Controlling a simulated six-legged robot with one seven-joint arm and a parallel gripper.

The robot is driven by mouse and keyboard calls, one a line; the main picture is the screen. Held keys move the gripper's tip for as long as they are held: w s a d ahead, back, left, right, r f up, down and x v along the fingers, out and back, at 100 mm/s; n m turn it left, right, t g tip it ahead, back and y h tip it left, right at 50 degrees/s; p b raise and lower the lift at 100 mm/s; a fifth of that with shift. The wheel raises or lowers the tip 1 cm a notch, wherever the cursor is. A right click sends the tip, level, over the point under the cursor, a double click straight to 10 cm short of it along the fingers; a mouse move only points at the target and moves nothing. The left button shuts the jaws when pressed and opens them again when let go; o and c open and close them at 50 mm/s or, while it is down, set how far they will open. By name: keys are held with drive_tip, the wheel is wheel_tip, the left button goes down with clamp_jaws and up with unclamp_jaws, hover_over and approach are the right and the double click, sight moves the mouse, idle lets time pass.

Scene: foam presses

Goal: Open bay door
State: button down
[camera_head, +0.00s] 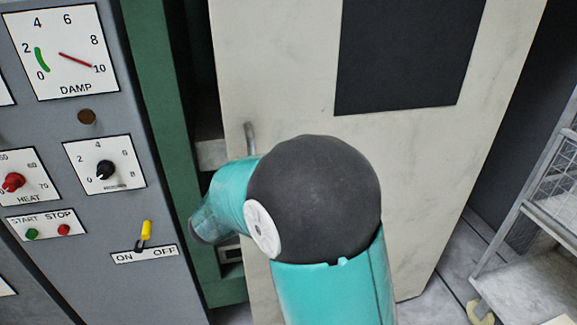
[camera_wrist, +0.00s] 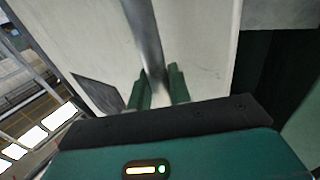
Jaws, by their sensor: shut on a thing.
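The bay door (camera_head: 420,165) is a pale cream panel with a dark square window (camera_head: 410,50). It stands ajar from the green frame (camera_head: 170,120), with a dark gap at its left edge. A grey metal bar handle (camera_head: 250,138) shows at the door's left side, its lower part hidden by my arm. In the wrist view the handle (camera_wrist: 145,40) runs down between the two green fingers of my gripper (camera_wrist: 157,90), which is shut on it. In the head view my gripper is hidden behind my arm.
A grey control panel (camera_head: 90,190) with a DAMP gauge, knobs and a yellow ON/OFF switch (camera_head: 145,232) stands close on the left. A wire-sided metal cart (camera_head: 540,230) stands at the right, beyond the door's right edge. Some tiled floor shows between them.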

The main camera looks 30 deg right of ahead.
drive_tip(key=w+a, duration=0.2)
drive_tip(key=a, duration=0.8)
drive_tip(key=shift+w, duration=0.2)
drive_tip(key=shift+r, duration=0.1)
drive_tip(key=c, duration=1.3)
unclamp_jaws()
drive_tip(key=shift+c, duration=0.2)
drive_tip(key=shift+a, duration=0.1)
drive_tip(key=v, duration=1.3)
drive_tip(key=shift+s+a, duration=0.2)
drive_tip(key=shift+s, duration=0.15)
